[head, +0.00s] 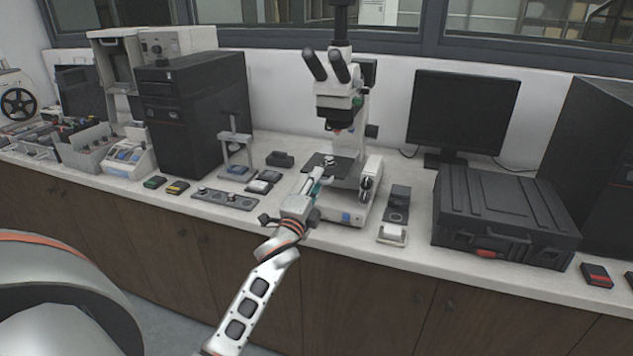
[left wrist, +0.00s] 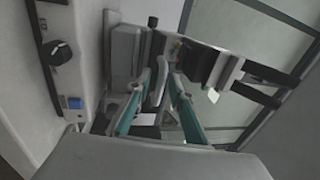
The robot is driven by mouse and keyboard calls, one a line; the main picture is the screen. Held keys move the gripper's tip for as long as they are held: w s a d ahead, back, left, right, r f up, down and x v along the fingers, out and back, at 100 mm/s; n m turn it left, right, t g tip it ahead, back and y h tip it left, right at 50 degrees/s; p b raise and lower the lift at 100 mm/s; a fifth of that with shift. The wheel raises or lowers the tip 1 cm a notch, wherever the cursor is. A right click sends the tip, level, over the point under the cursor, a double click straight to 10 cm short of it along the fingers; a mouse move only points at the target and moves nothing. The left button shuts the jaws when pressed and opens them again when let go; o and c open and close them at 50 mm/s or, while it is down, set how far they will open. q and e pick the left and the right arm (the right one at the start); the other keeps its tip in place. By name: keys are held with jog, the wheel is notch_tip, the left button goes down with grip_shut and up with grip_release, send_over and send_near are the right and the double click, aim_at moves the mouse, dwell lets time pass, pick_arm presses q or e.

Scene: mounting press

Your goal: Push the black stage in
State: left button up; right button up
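The black stage (head: 342,167) is a flat dark plate on the white microscope (head: 346,200), below its head and above its base. My left gripper (head: 323,172) reaches up from the front and its fingertips are at the stage's front edge. I cannot tell whether they touch it. The microscope's white body with a black knob (left wrist: 57,52) is at the left of that view. My right gripper is not in view.
A black case (head: 500,215) and a monitor (head: 463,112) stand to the right. A black computer tower (head: 195,115) and small devices stand to the left. A small black and white holder (head: 397,205) sits just right of the microscope base. The bench's front edge runs below.

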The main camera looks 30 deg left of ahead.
aim_at(326, 166)
pick_arm(q)
grip_shut()
jog(key=x, duration=0.2)
jog(key=f+b+x, duration=0.1)
jog(key=x, duration=0.2)
jog(key=b+x, duration=0.1)
jog(key=x, duration=0.1)
jog(key=shift+w+a+f, duration=0.1)
jog(key=shift+w+f, duration=0.1)
jog(key=shift+w, duration=0.15)
jog(key=shift+w+a, duration=0.1)
jog(key=shift+w, duration=0.35)
jog(key=shift+r, duration=0.1)
jog(key=shift+o, duration=1.5)
grip_release()
